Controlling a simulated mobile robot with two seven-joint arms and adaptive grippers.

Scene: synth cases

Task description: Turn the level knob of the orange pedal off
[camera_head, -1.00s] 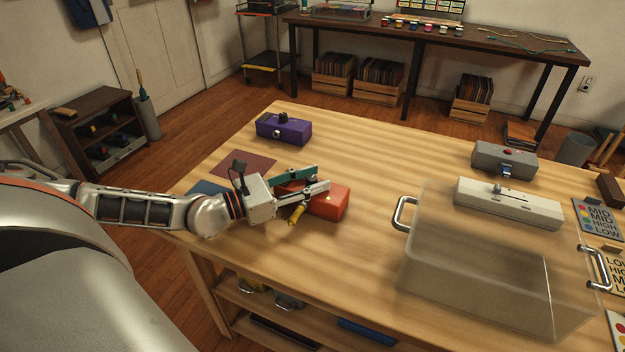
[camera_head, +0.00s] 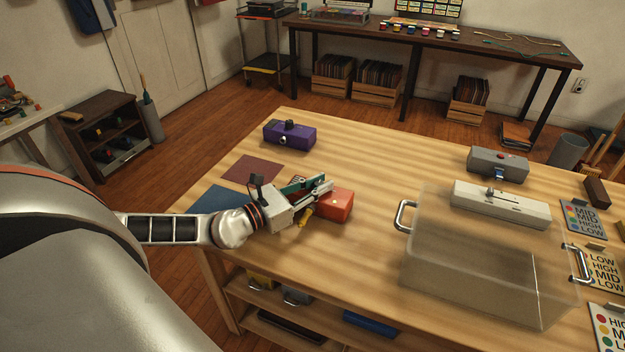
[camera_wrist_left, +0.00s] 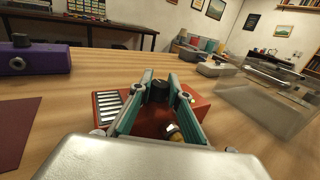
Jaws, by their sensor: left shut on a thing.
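The orange pedal (camera_head: 338,206) lies on the wooden table in front of my left gripper (camera_head: 325,183), which partly covers it. The left wrist view shows the pedal's red-orange body (camera_wrist_left: 198,102), a silver ribbed plate on its left and a yellow-and-metal part low between the fingers. Its black knob (camera_wrist_left: 159,92) stands upright between the teal fingertips. My left gripper (camera_wrist_left: 167,80) is shut on this knob. The knob's pointer and setting are too small to read. My right gripper is in neither view.
A purple pedal (camera_head: 289,134) stands behind, left of the orange one. Dark red (camera_head: 252,168) and blue (camera_head: 214,199) mats lie at left. A clear bin (camera_head: 480,275), a white pedal (camera_head: 500,204), a grey pedal (camera_head: 497,164) and setting cards (camera_head: 583,219) fill the right.

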